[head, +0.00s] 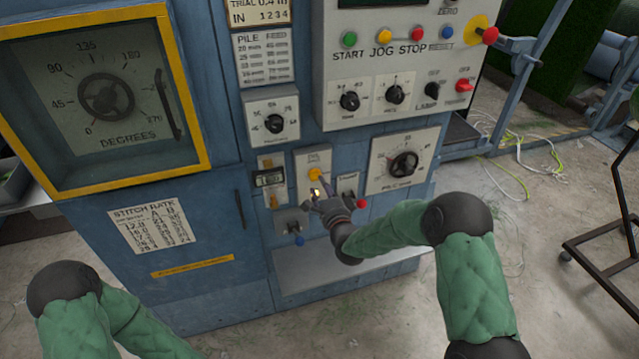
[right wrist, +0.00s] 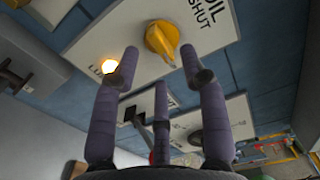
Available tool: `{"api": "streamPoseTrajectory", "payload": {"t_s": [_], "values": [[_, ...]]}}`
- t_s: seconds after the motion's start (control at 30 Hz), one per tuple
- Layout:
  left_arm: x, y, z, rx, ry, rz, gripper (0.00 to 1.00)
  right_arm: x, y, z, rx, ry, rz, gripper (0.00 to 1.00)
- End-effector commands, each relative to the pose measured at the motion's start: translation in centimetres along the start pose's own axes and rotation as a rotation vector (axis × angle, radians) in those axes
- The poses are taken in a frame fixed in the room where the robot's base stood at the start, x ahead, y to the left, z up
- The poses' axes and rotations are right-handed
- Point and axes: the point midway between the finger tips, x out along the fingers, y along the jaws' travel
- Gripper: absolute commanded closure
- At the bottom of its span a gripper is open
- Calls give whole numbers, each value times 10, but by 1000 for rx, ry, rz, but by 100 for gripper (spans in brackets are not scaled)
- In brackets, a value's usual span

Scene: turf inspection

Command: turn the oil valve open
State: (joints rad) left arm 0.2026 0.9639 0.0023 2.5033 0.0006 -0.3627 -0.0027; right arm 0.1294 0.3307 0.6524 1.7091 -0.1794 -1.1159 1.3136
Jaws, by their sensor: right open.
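The oil valve is a yellow knob (head: 315,174) on a small white plate on the blue machine's front. In the right wrist view the yellow knob (right wrist: 162,40) sits beside the printed word SHUT, just beyond the fingertips. My right gripper (head: 318,194) is in front of the lower part of that plate. In the right wrist view its fingers (right wrist: 160,68) are spread and empty, with the knob between and beyond their tips; no contact shows. My left arm shows at the lower left, but its gripper is out of view.
A lit lamp (right wrist: 109,66) glows by one fingertip. A blue-tipped lever (head: 298,240) and a red knob (head: 362,203) flank the gripper. A dial (head: 404,163) is to the right. A grey ledge (head: 345,262) juts out below.

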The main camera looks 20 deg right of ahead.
Motion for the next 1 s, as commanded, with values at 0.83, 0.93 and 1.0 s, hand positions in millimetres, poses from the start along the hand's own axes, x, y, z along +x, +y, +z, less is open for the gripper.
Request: {"api": "streamPoseTrajectory", "payload": {"t_s": [0.83,0.93,1.0], "values": [[0,0,0,0,0,0,60,-83,0,0,1,0,0,56],[0,0,0,0,0,0,60,-83,0,0,1,0,0,56],[0,0,0,0,0,0,60,-83,0,0,1,0,0,56]]}}
